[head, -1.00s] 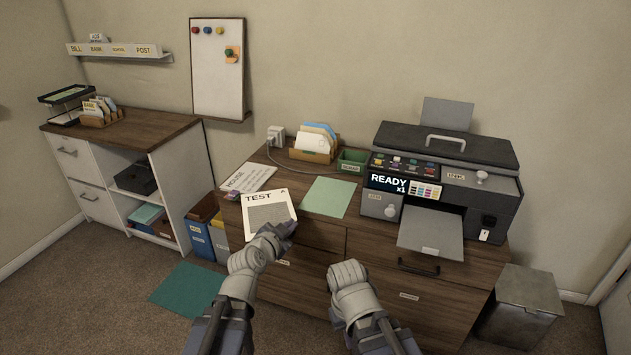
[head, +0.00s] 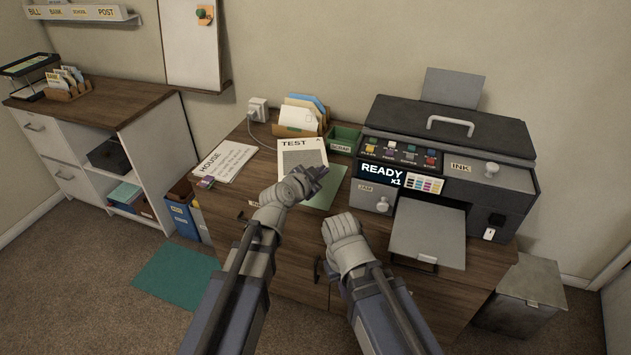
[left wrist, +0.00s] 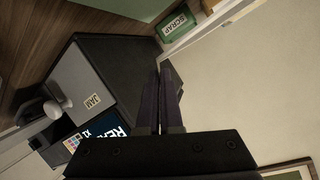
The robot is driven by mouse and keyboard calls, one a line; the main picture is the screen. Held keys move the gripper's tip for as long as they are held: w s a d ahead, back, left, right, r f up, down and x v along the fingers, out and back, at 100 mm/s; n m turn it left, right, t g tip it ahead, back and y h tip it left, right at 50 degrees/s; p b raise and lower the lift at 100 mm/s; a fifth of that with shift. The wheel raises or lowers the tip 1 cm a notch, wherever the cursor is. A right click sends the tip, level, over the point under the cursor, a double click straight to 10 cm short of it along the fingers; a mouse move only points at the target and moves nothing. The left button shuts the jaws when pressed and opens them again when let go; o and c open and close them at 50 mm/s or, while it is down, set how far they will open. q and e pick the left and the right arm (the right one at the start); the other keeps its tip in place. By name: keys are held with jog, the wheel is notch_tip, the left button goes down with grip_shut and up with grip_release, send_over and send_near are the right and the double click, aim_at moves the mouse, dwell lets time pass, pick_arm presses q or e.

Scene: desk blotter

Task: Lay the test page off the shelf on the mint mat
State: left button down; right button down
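The white test page (head: 303,153), with TEST and a grey square on it, is in the head view, over the back of the desk. My left gripper (head: 320,171) is at its lower right corner; the fingers show close together in the left wrist view (left wrist: 168,95), and the page moves with them. The mint mat (head: 325,197) lies on the desk, partly covered from view by the page and my gripper; a green piece of it seems to show in the left wrist view (left wrist: 135,6). My right gripper (head: 345,240) is low in front of the desk, its fingers hidden.
The printer (head: 440,160) with its output tray (head: 428,232) stands right of the mat. Behind are a green scrap tray (head: 343,140) and an envelope holder (head: 297,125). A HOUSE sheet (head: 225,160) lies left. A teal mat (head: 175,278) is on the floor.

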pick_arm(q)
jog(key=w+d, duration=0.1)
jog(key=d, duration=0.2)
jog(key=b, duration=0.6)
send_over(331, 203)
jog(key=shift+m+h, duration=0.4)
notch_tip(331, 203, down, 6)
jog(key=shift+w+d+f, duration=0.1)
jog(key=shift+f, duration=0.15)
jog(key=shift+f+b, duration=0.1)
jog(key=shift+b, duration=0.25)
notch_tip(331, 203, down, 4)
jog(key=b, duration=0.3)
jog(key=shift+r, duration=0.25)
jog(key=shift+f+b, duration=0.2)
jog(key=shift+b, duration=0.2)
jog(key=c, duration=1.1)
grip_release()
jog(key=shift+r, duration=0.1)
jog(key=shift+r, duration=0.1)
